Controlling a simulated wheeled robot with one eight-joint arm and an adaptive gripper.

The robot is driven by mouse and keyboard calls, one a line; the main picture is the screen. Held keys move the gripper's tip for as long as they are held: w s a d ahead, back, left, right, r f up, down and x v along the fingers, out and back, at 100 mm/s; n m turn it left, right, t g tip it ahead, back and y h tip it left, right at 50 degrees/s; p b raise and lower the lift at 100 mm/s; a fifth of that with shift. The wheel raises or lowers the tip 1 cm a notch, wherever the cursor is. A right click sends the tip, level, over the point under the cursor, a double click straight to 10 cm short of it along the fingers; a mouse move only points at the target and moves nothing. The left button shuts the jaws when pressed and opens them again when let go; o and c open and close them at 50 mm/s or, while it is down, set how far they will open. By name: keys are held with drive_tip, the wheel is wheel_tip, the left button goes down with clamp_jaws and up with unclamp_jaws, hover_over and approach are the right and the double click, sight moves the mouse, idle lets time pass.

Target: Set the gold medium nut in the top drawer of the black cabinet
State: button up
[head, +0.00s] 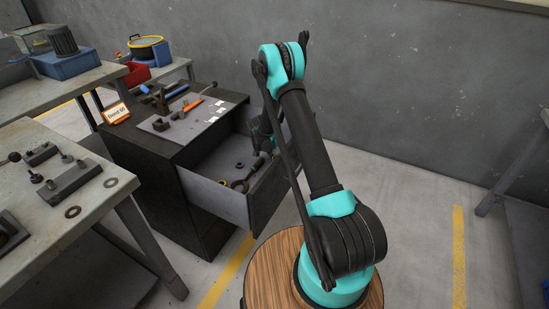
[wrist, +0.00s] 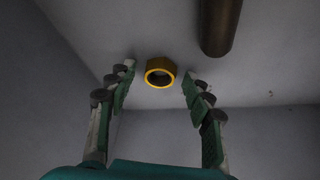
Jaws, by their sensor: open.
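The gold nut (wrist: 160,73) lies on the grey drawer floor in the wrist view, hole facing me. It shows as a small yellow ring in the head view (head: 222,182). My gripper (wrist: 158,75) is open, with a finger on each side of the nut and a gap to both; nothing is held.
A dark brown cylinder (wrist: 219,25) is in the drawer ahead, right of the nut. A small blue ring (head: 240,165) is also inside. Tools lie on a grey mat (head: 160,127) on the cabinet top. A workbench (head: 105,195) stands at left. Drawer walls surround my gripper.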

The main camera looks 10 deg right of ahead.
drive_tip(key=v, duration=1.2)
drive_tip(key=shift+r, duration=0.1)
idle(1.0)
